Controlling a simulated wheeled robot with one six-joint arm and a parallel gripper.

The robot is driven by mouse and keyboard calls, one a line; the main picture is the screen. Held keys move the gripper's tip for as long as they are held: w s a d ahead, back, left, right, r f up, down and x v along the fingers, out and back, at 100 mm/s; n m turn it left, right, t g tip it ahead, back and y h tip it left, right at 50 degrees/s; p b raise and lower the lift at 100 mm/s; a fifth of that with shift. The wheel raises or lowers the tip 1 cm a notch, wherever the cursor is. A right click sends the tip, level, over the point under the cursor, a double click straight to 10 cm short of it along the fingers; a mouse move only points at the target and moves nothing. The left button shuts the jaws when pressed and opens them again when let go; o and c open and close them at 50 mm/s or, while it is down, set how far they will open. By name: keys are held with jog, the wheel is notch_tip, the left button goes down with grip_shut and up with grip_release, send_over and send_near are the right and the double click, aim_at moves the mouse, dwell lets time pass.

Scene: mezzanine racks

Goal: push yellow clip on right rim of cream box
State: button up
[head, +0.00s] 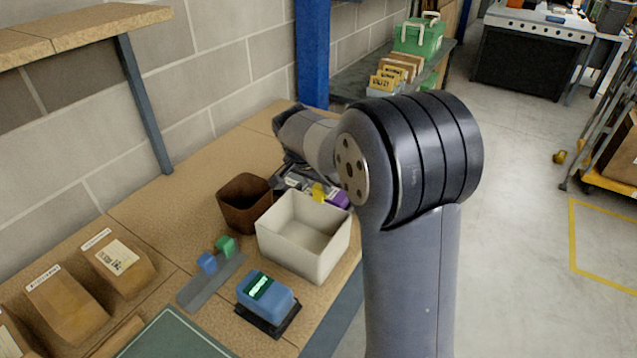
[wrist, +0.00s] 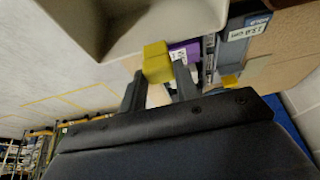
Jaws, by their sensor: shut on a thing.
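The yellow clip (wrist: 157,62) is between the fingertips of my gripper (wrist: 160,82) in the wrist view. My gripper is shut on it. The clip is right at the edge of the cream box (wrist: 165,22); I cannot tell whether it is seated on the rim or only close to it. In the head view the cream box (head: 279,238) stands upright and looks empty. A yellow piece (head: 318,192) shows just behind its far rim; I cannot tell if it is the held clip. My arm hides part of that area.
A purple item (head: 337,198) lies behind the box, and a grey labelled item (wrist: 240,42) shows in the wrist view. A brown bin (head: 244,204) stands left of the box. A blue block (head: 267,295) on a dark base and a grey strip (head: 210,281) are nearer.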

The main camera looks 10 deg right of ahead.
jog(key=shift+f+b, duration=1.15)
jog(key=shift+f, duration=0.1)
dwell(0.7)
jog(key=o, duration=1)
jog(key=shift+o, duration=0.6)
jog(key=shift+o, duration=1.1)
jog(key=shift+r, duration=0.1)
jog(key=shift+r+p, duration=2.4)
jog(key=shift+r, duration=1.05)
